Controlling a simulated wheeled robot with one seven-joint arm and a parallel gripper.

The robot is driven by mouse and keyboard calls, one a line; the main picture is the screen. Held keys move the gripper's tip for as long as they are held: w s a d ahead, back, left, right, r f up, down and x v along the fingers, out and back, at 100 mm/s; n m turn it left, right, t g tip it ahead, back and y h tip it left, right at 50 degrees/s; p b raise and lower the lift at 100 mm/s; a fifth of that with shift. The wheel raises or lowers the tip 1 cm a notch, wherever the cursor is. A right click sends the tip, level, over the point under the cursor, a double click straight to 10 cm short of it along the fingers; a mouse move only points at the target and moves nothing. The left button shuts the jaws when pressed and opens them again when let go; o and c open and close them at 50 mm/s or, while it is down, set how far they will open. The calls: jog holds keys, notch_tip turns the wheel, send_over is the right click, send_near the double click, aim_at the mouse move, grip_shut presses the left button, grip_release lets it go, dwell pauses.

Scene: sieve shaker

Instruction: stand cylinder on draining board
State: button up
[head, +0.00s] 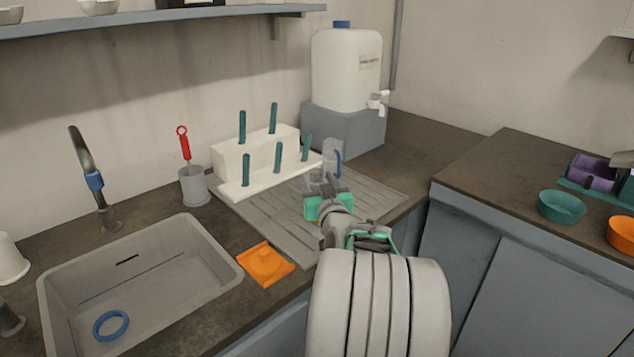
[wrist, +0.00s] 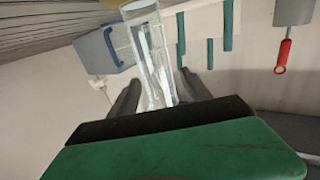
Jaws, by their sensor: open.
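The clear glass cylinder (head: 328,152) stands roughly upright at the far right end of the grey ribbed draining board (head: 278,222), near the white peg rack. In the wrist view, which is upside down, the cylinder (wrist: 152,45) shows between and beyond the two dark fingers. My gripper (head: 326,180) is open, just in front of the cylinder in the head view; its fingers (wrist: 160,88) lie either side of the glass. I cannot tell whether they touch it. The cylinder's foot is partly hidden by my gripper in the head view.
The white peg rack (head: 233,160) with several teal pegs stands just left of the cylinder. A grey block (head: 352,130) carries a white tank behind it. A blue curved piece (head: 338,163) shows beside the glass. An orange item (head: 265,263) and the sink (head: 150,270) lie front left.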

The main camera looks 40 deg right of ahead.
jog(key=shift+r, duration=0.15)
jog(key=shift+s+a, duration=0.1)
jog(key=shift+s, duration=0.1)
jog(key=v, duration=1.1)
jog(key=shift+s, duration=0.3)
jog(key=shift+a, duration=0.1)
jog(key=w+a+n+g+y+p, duration=0.25)
jog(key=a+y+p, duration=0.2)
jog(key=a, duration=0.45)
jog(key=w+a+n+g+y+p, duration=0.25)
jog(key=a+p, duration=0.35)
jog(key=a, duration=0.3)
jog(key=s+a+r+g+p, duration=0.2)
jog(key=s+a+g+p, duration=0.1)
jog(key=s+a+p, duration=0.1)
jog(key=s+a+r+g+y+p, duration=0.1)
jog(key=s+a+r+g+p, duration=0.2)
jog(key=s+a, duration=0.3)
jog(key=shift+s+a+n+g+y+p, duration=0.3)
jog(key=shift+a+g+p, duration=0.15)
jog(key=shift+a, duration=0.6)
